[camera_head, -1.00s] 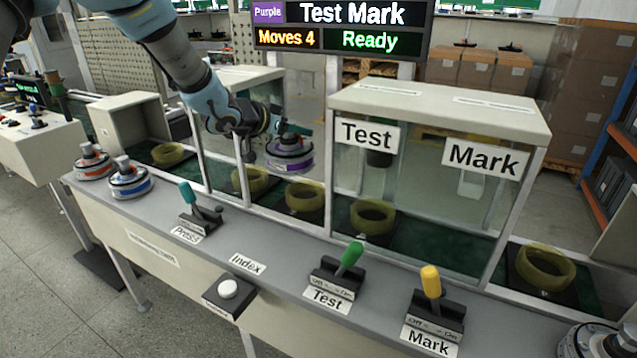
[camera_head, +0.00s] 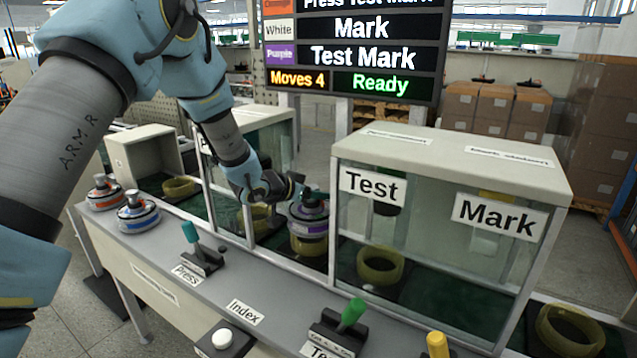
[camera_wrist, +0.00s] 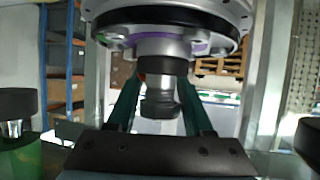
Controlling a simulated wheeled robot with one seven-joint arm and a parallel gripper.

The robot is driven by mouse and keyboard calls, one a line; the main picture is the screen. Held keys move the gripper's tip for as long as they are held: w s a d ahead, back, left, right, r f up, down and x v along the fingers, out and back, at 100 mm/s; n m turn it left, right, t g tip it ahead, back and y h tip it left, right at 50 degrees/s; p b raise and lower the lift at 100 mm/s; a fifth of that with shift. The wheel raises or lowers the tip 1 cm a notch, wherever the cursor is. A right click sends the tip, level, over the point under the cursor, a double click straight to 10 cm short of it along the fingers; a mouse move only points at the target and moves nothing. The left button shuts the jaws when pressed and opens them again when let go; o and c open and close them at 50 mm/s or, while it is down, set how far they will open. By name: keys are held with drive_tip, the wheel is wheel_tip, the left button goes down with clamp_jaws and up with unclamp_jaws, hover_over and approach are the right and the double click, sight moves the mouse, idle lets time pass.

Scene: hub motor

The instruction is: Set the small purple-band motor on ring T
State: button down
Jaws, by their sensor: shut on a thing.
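The small purple-band motor (camera_head: 308,226) is a grey disc-shaped body with a purple stripe, held roughly level. My gripper (camera_head: 309,196) is shut on its dark top stub. In the wrist view the green fingers of my gripper (camera_wrist: 160,100) clasp the stub, and the motor body (camera_wrist: 170,22) fills the top. The motor is directly over the yellow ring (camera_head: 310,246) between the left booth and the Test booth. It hides much of that ring, and I cannot tell whether they touch. No letter T shows on any ring.
The glass Test/Mark booth (camera_head: 450,165) stands close right of the motor, with a ring (camera_head: 380,265) inside. Orange-band (camera_head: 105,192) and blue-band (camera_head: 138,213) motors stand at the left. Press (camera_head: 200,252), Test (camera_head: 345,320) and Mark (camera_head: 437,345) levers line the front.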

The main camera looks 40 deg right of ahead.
drive_tip(key=shift+d+f, duration=0.1)
drive_tip(key=shift+f, duration=0.85)
drive_tip(key=shift+f, duration=0.1)
drive_tip(key=shift+c, duration=1.5)
unclamp_jaws()
drive_tip(key=shift+f, duration=0.15)
drive_tip(key=b+v, duration=0.2)
drive_tip(key=v, duration=1)
drive_tip(key=shift+a, duration=0.25)
